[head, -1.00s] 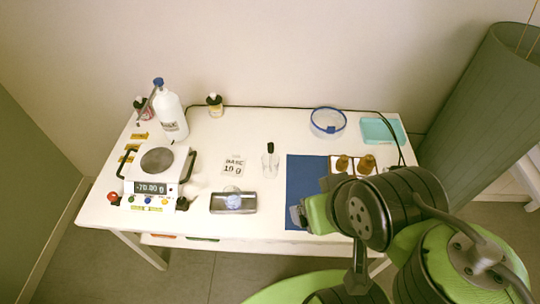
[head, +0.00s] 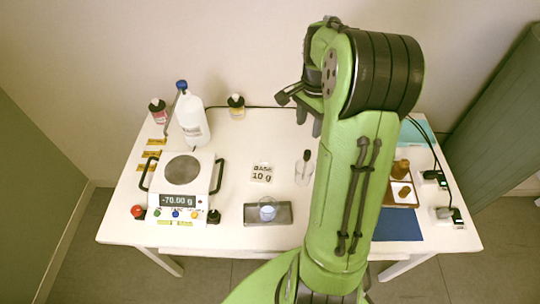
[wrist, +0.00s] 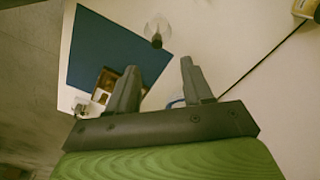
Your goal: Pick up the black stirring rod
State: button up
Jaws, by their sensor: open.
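The black stirring rod (head: 307,155) stands upright in a clear glass (head: 303,174) near the middle of the white table, with only its dark top clear to see. In the wrist view the glass (wrist: 158,25) and the dark rod end (wrist: 157,42) show beyond the fingertips. My gripper (head: 300,108) is raised above the back of the table, behind and apart from the rod. In the wrist view my gripper (wrist: 160,70) has its fingers apart with nothing between them.
A scale (head: 182,188) reading -70.00 g and a white bottle (head: 193,122) stand at the left. A grey tray (head: 284,214) with a small glass dish lies in front of the rod.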

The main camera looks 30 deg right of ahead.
aim_at(307, 159)
jog(key=f+b, duration=0.1)
jog(key=f, duration=0.6)
jog(key=f+b, duration=0.1)
jog(key=f, duration=0.3)
jog(key=shift+s+d+b, duration=0.25)
jog(key=shift+s+b, duration=0.05)
jog(key=shift+b, duration=0.05)
notch_tip(307, 159, down, 5)
jog(key=shift+d+b, duration=0.15)
jog(key=shift+b, duration=0.55)
jog(key=shift+r, duration=0.1)
grip_shut()
notch_tip(307, 159, up, 10)
jog(key=p, duration=0.2)
jog(key=shift+p, duration=0.35)
